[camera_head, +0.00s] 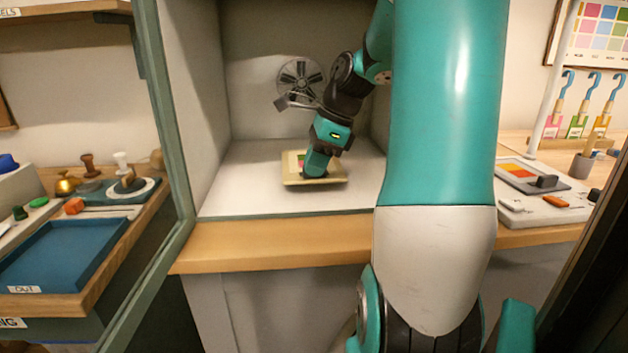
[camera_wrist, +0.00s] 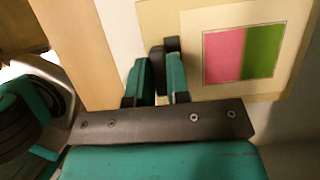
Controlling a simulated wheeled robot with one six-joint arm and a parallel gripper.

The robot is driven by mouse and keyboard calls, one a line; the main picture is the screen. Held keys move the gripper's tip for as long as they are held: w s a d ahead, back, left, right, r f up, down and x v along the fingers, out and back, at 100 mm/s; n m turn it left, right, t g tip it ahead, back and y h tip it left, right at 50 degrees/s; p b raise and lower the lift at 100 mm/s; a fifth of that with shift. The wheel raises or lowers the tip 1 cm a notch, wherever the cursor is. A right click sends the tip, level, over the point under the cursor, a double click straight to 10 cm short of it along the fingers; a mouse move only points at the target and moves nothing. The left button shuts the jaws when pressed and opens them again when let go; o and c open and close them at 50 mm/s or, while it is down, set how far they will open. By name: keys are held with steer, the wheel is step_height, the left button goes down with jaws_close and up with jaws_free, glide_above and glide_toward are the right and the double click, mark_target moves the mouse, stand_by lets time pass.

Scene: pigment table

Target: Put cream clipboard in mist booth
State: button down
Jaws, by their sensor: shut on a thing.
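The cream clipboard (camera_head: 328,180) is inside the mist booth (camera_head: 240,187), low over or on its pale floor; I cannot tell whether it touches. A sheet with a pink and green block (camera_wrist: 243,53) lies on the clipboard, which also shows in the wrist view (camera_wrist: 190,17). My gripper (camera_head: 312,172) reaches into the booth from above and is shut on the clipboard's edge. In the wrist view my fingers (camera_wrist: 160,65) are at the clipboard's left side. My gripper hides part of the clipboard in the head view.
A round fan (camera_head: 300,80) is on the booth's back wall. A green-framed glass panel (camera_head: 170,120) stands at the left of the opening. A blue tray (camera_head: 65,253) and stamps sit further left. The booth floor left of the clipboard is clear.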

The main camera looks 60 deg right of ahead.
steer(key=shift+f, duration=1.25)
steer(key=shift+f, duration=0.15)
steer(key=c, duration=1.1)
jaws_free()
